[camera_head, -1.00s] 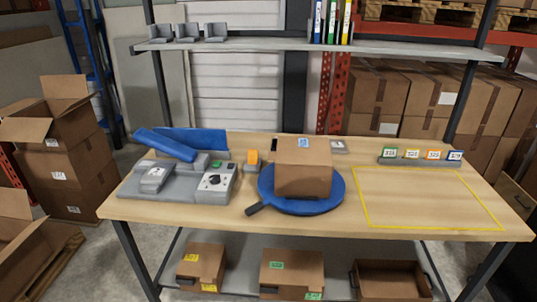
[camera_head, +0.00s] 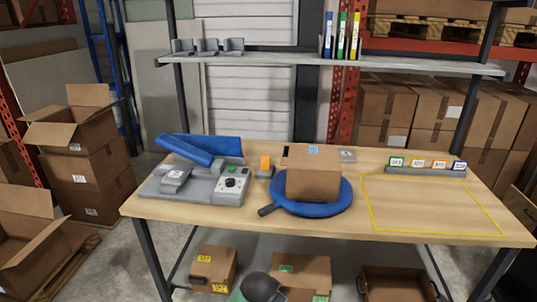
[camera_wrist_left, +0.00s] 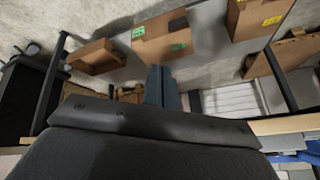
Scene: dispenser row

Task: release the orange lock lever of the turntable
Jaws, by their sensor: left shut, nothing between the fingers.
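The orange lock lever (camera_head: 265,162) stands upright on a small grey base, just left of the blue turntable (camera_head: 335,205) on the table. The turntable is a round disc with a dark handle (camera_head: 268,210) sticking out at its front left. A closed cardboard box (camera_head: 313,182) sits on the disc. My left gripper shows in the left wrist view (camera_wrist_left: 163,86) as blue-grey fingers, shut and empty, below table height and away from the lever. A dark rounded part of mine shows at the bottom of the head view. My right gripper is not in view.
A grey device (camera_head: 195,187) with a blue slanted top and a dial panel stands left of the lever. A yellow outlined area (camera_head: 430,210) on the right of the table is bare. Labelled cards (camera_head: 425,166) stand behind it. Boxes (camera_head: 213,268) sit on the lower shelf.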

